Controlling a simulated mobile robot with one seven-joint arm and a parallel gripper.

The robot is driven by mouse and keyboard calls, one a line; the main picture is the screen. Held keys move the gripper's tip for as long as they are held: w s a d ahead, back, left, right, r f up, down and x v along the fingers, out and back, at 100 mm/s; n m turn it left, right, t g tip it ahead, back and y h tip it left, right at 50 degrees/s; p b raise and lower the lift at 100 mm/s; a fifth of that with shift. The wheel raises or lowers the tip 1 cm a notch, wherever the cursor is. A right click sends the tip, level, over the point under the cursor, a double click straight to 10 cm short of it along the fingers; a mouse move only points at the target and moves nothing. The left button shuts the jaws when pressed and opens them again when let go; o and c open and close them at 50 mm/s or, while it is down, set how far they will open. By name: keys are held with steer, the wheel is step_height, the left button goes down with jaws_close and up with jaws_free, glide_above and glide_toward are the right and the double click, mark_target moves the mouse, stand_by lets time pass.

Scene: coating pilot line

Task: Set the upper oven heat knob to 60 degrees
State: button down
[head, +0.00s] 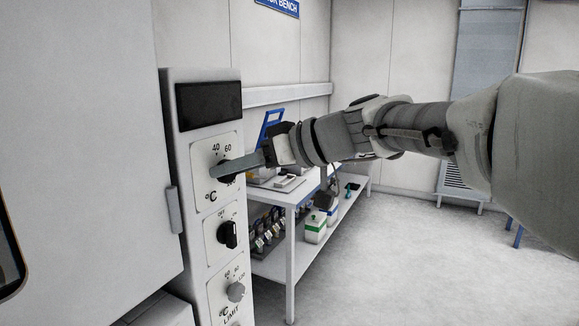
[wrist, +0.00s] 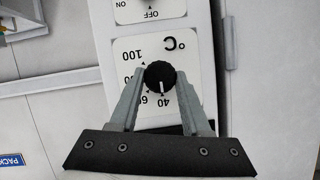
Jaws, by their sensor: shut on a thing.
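The upper oven heat knob (wrist: 160,73) is black and round with a white pointer line. It sits on a white °C dial plate (wrist: 185,48), which appears upside down in the wrist view. The pointer line points at or very near the 40 mark, with 60 beside it to the left. My gripper (wrist: 160,78) is shut on the knob, one grey finger on each side. In the head view my gripper (head: 222,169) reaches in from the right and its fingers hide most of the knob; the 40 and 60 labels show above.
A dark display (head: 209,106) is above. The oven door (head: 85,150) is at left. A white bench (head: 292,204) with items stands behind my arm. Open floor lies right.

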steer(key=m+g+y+b, duration=0.1)
steer(key=m, duration=0.1)
steer(key=m+g+b, duration=0.1)
steer(key=m, duration=0.1)
steer(key=m+g+y+b, duration=0.1)
steer(key=m, duration=0.1)
steer(key=shift+w+d+f+y, duration=0.1)
steer(key=shift+w+f+y, duration=0.1)
steer(key=shift+w+y, duration=0.1)
stand_by(0.4)
stand_by(0.4)
steer(key=shift+c, duration=1.8)
jaws_free()
steer(key=shift+d, duration=0.15)
steer(key=v, duration=1.7)
steer(key=shift+b, duration=0.45)
